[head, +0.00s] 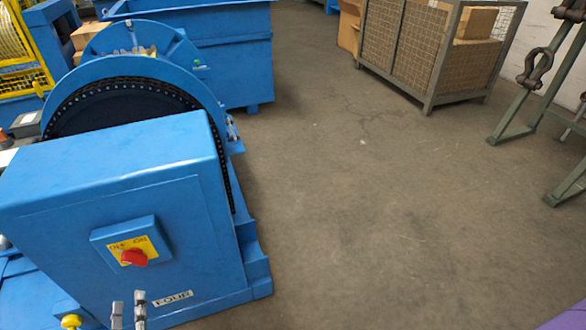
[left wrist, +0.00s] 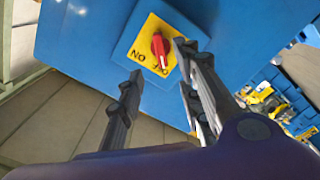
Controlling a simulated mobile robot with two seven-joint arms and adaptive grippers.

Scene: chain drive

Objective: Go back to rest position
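My left gripper (head: 129,309) shows at the bottom left of the head view, in front of the blue chain drive housing (head: 105,190). Its two fingertips are apart with nothing between them. In the left wrist view the open left gripper (left wrist: 158,65) faces the housing (left wrist: 80,35). A red rotary switch (head: 133,257) sits on a yellow plate marked ON, on a blue box on the housing front. The red switch (left wrist: 159,45) also shows beyond the fingers in the left wrist view; I cannot tell the exact gap. My right gripper is not in view.
A blue bin (head: 235,60) stands behind the drive. A wire mesh cage (head: 430,50) with cardboard boxes is at the back right. A green metal frame with a shackle (head: 535,68) stands at the right edge. The concrete floor (head: 380,210) between is clear.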

